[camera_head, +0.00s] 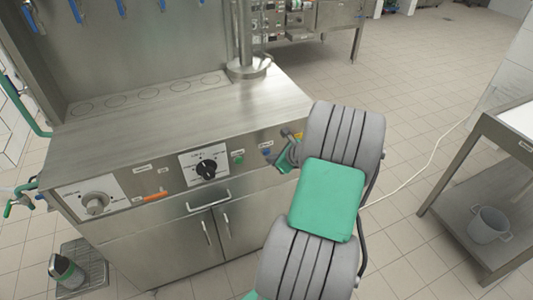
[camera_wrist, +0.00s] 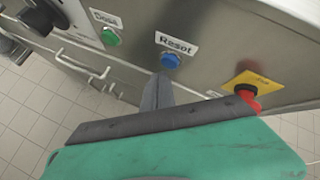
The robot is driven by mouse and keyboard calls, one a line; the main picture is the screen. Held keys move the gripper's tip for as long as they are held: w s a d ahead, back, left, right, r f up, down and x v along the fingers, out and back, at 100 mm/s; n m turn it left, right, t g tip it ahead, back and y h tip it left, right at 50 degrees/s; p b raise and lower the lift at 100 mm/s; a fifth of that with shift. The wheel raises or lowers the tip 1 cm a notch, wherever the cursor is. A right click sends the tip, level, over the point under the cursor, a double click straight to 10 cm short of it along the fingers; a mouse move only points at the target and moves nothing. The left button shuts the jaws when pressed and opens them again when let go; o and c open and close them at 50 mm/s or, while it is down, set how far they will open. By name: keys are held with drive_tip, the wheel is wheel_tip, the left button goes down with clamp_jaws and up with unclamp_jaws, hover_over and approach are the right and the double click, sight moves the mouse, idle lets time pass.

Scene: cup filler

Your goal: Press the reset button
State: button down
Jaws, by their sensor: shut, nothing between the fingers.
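The reset button (camera_wrist: 170,61) is a round blue button under a white label that reads Reset (camera_wrist: 176,43) in the wrist view. It also shows as a small blue spot (camera_head: 267,152) on the cabinet front in the head view. My gripper (camera_wrist: 160,80) is shut and empty, with its dark fingertips just below the blue button. I cannot tell whether the tips touch it. In the head view my arm and gripper reach the panel's right end and my fingers are mostly hidden.
A green button (camera_wrist: 110,37) sits left of the reset button. A red emergency knob (camera_wrist: 246,92) on a yellow plate (camera_wrist: 252,80) sits to its right. A black dial (camera_head: 206,168) and a drawer handle (camera_head: 209,200) are farther left. A side table (camera_head: 500,140) stands at right.

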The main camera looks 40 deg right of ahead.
drive_tip(key=s+a+p, duration=0.1)
drive_tip(key=s+p, duration=0.2)
drive_tip(key=s, duration=0.2)
drive_tip(key=shift+s+a, duration=0.35)
drive_tip(key=shift+s, duration=0.05)
idle(0.6)
